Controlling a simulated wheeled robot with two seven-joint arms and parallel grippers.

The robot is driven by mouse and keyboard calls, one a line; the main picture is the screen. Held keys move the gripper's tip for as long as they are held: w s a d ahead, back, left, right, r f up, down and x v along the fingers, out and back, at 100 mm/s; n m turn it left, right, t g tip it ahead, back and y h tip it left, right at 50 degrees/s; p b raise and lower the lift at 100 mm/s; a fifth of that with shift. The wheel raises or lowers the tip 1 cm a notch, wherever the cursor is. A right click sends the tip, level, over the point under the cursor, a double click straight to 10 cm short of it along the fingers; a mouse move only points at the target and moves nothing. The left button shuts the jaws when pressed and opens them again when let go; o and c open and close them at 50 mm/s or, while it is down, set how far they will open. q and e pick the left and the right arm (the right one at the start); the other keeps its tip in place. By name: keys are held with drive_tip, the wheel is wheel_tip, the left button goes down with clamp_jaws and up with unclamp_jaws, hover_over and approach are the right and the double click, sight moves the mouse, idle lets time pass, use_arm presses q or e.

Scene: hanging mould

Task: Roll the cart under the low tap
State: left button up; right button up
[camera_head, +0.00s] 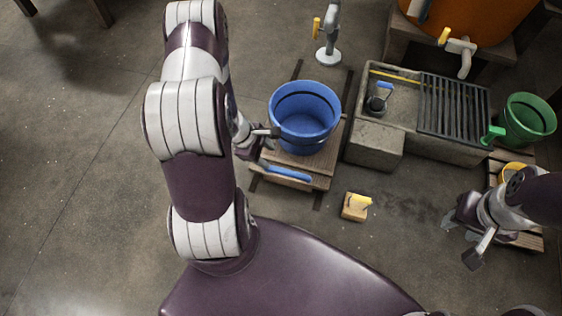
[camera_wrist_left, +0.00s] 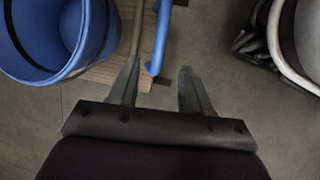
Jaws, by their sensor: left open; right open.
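A grey tap with a yellow lever (camera_head: 328,45) stands on the floor beyond the cart. My left gripper (camera_head: 264,147) is open at the cart's left side. In the left wrist view the blue bar (camera_wrist_left: 161,38) reaches between the open fingers, nearer the left one; I cannot tell the height gap. My right gripper (camera_head: 464,239) is open and empty at the right, away from the cart.
Dark rails (camera_head: 345,92) lie on the floor around the cart. A stone trough (camera_head: 376,146) with a grate (camera_head: 455,106) stands right of it. A yellow block (camera_head: 355,207) lies nearer. An orange barrel (camera_head: 478,18) and green bucket (camera_head: 527,120) are at right.

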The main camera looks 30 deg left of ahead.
sight(285, 171)
use_arm(q)
drive_tip(key=b+x, duration=0.7)
drive_tip(key=x, duration=0.4)
drive_tip(key=shift+s+d+f, duration=0.1)
drive_tip(key=shift+d+f, duration=0.05)
drive_tip(key=shift+f, duration=0.15)
drive_tip(key=shift+d+f, duration=0.15)
drive_tip(key=shift+f, duration=0.15)
drive_tip(key=shift+w+r, duration=0.1)
drive_tip(key=shift+w, duration=0.1)
clamp_jaws()
